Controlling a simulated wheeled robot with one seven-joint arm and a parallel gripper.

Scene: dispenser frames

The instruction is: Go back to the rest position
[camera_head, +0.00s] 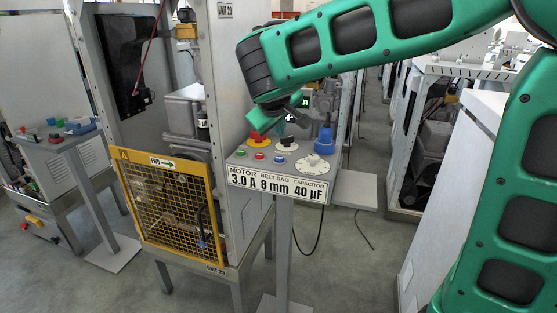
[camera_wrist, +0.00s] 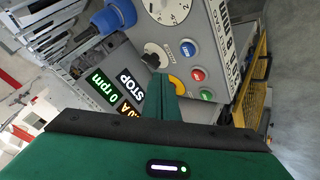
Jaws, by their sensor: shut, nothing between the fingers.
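My gripper (camera_head: 287,122) is above the back of the grey control panel (camera_head: 240,160) in the head view, with my green arm reaching in from the right. In the wrist view its green fingers (camera_wrist: 160,90) are together and empty, in front of the panel's black knob (camera_wrist: 153,60). I cannot tell whether the fingertips touch that knob. A display (camera_wrist: 118,90) reads "0 rpm" and "STOP".
A machine frame with a yellow mesh guard (camera_head: 170,205) stands left of the panel. Another panel on a post (camera_head: 60,135) stands further left. More machines (camera_head: 430,150) stand at the right. Grey floor (camera_head: 350,260) is open in front, right of the panel's post.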

